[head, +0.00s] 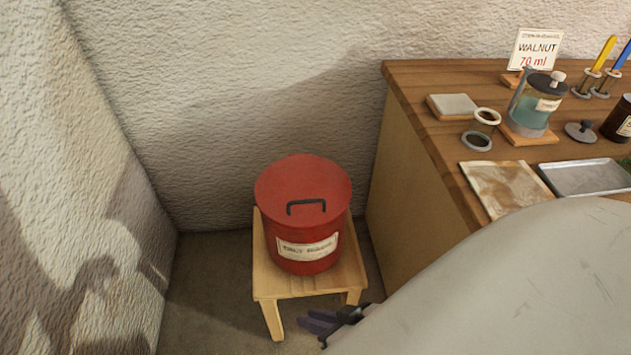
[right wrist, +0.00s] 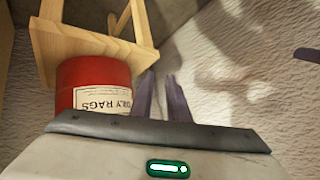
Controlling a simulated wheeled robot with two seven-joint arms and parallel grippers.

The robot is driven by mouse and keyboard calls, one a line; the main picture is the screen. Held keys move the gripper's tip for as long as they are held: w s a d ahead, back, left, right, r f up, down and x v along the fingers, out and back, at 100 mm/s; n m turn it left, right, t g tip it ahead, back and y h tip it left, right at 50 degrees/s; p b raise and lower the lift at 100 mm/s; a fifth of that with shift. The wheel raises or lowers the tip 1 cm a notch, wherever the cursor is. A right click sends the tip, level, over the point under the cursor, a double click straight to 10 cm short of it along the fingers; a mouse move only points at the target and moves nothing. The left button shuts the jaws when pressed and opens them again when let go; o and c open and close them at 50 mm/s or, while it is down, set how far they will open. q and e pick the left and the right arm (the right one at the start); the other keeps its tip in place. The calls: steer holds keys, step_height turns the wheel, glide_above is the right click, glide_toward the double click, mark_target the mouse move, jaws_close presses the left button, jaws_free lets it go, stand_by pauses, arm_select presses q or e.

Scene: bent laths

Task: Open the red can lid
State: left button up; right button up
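The red can (head: 303,250) stands upright on a small wooden stool, with a label reading "OILY RAGS". Its flat red lid (head: 285,178) lies closed on top and bears a black bar handle (head: 306,205). My right gripper (head: 312,322) is low at the stool's front right, below the lid and apart from the can. In the right wrist view its two dark fingers (right wrist: 162,95) stand apart with nothing between them. The can also shows there upside down (right wrist: 85,85), beside the fingers. My left gripper is not in the head view.
The wooden stool (head: 262,275) stands in a corner between rough walls and a wooden counter (head: 430,75). The counter bears a glass jug (head: 535,108), a metal tray (head: 585,178) and a "WALNUT 70 ml" card (head: 537,50). Floor left of the stool is clear.

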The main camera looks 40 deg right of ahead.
steer(key=w+d+r+m+t+b, duration=0.3)
steer(key=w+d+r+m+b, duration=0.2)
steer(key=d+m, duration=0.3)
steer(key=m+t+y+b, duration=0.15)
steer(key=m+t, duration=0.25)
steer(key=m, duration=0.4)
glide_toward(306, 202)
steer(key=shift+h, duration=0.25)
steer(key=p+x, duration=0.2)
steer(key=x, duration=0.7)
steer(key=shift+w, duration=0.2)
steer(key=shift+w+a+f, duration=0.1)
steer(key=shift+w+f, duration=0.05)
steer(key=shift+w, duration=0.35)
jaws_close()
